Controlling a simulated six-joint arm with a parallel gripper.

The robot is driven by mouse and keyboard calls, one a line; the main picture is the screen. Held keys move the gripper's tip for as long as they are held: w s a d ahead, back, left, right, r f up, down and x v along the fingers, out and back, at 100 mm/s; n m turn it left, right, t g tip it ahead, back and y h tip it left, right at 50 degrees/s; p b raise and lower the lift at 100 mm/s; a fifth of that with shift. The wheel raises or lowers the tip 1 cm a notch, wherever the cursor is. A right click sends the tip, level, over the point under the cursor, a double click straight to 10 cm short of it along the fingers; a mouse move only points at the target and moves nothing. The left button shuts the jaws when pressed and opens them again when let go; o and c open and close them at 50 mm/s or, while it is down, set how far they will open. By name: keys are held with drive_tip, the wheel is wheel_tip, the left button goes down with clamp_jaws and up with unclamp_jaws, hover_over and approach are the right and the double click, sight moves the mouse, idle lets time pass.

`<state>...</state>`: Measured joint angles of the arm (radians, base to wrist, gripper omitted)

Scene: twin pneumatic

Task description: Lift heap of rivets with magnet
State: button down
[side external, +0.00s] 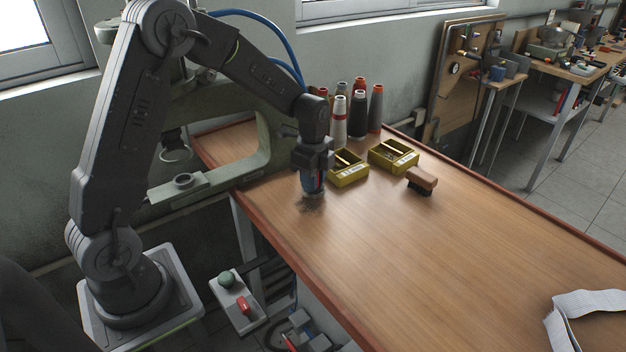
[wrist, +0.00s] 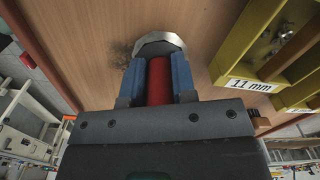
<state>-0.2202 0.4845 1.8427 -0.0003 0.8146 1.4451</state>
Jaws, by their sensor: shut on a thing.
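My gripper (wrist: 157,78) has blue fingers shut on the red handle of the magnet (wrist: 159,44), which ends in a wide silvery disc. In the side view my gripper (side external: 313,178) points down near the table's left edge, with the magnet's pale disc (side external: 313,196) low over the tabletop. The heap of rivets (wrist: 122,50) shows as small dark specks beside the disc in the wrist view; the disc may hide part of it. In the side view it is a faint dark patch (side external: 312,207) just under the magnet. I cannot tell whether disc and rivets touch.
Two yellow bins (side external: 349,175) (side external: 393,157) stand right of my gripper; one is labelled "11 mm" in the wrist view (wrist: 265,70). Several thread cones (side external: 358,115) stand behind.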

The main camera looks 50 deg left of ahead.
drive_tip(key=shift+r, duration=3.3)
